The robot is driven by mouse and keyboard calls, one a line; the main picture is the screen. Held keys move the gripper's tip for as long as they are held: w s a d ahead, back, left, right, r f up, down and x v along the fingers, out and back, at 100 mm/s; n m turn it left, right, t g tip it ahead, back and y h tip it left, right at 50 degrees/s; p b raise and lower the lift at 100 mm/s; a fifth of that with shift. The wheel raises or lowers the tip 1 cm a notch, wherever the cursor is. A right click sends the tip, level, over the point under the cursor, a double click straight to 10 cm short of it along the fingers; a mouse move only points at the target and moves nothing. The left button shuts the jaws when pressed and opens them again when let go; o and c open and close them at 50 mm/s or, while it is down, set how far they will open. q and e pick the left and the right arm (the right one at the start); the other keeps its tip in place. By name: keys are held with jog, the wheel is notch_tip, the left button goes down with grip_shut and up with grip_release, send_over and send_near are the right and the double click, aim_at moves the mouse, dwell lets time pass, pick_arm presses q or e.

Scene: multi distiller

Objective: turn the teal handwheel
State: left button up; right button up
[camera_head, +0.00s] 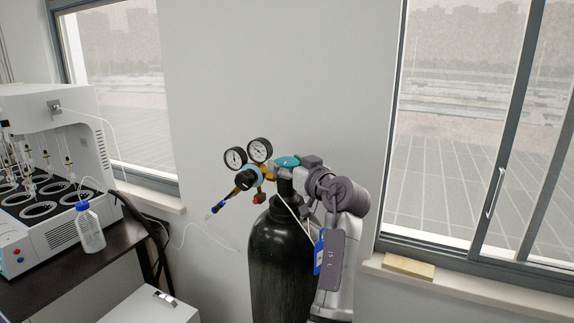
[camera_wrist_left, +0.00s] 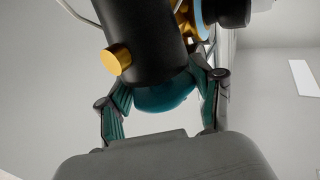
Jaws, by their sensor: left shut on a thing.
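The teal handwheel (camera_head: 287,161) sits on top of the valve of a black gas cylinder (camera_head: 278,255). In the left wrist view the handwheel (camera_wrist_left: 165,95) shows as a dark teal rounded piece between my two fingers, partly hidden by the black valve body (camera_wrist_left: 145,40). My left gripper (camera_head: 296,164) is at the wheel's right side in the head view. Its fingers (camera_wrist_left: 163,86) lie on both sides of the wheel and are shut on it. My right gripper is in neither view.
A regulator with two gauges (camera_head: 247,155) stands just left of the wheel. A blue tag (camera_head: 319,252) and a grey tag (camera_head: 329,262) hang near the cylinder. At left, a bench holds a white machine (camera_head: 62,112) and a blue-capped bottle (camera_head: 90,228). A window is at right.

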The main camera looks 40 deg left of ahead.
pick_arm(q)
jog(key=shift+f+m+t, duration=0.1)
jog(key=shift+m+t, duration=0.4)
jog(key=shift+t, duration=0.3)
jog(key=shift+m+t+h, duration=0.6)
jog(key=shift+t, duration=0.5)
jog(key=o, duration=1)
jog(key=shift+a, duration=0.1)
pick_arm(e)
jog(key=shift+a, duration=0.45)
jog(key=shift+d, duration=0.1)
pick_arm(q)
jog(key=v, duration=0.7)
